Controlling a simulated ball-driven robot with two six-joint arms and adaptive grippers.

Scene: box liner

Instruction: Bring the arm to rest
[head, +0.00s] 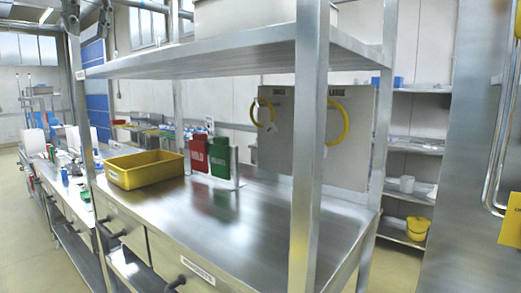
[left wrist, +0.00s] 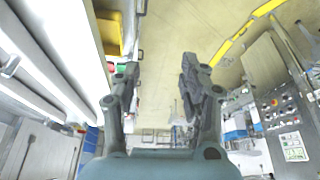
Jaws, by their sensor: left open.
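My left gripper (left wrist: 157,82) shows in the left wrist view with its two grey fingers spread well apart. Nothing lies between the fingers, and pale floor shows behind them. It is in open air, apart from the white furniture edge on the left of that view. In the head view, only grey metal parts at the top left corner may belong to my left arm; I cannot tell its fingers there. My right gripper is not seen in either view.
A steel workbench (head: 245,215) with an upper shelf (head: 240,57) and posts fills the head view. A yellow bucket (head: 418,229) sits on low shelving at right.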

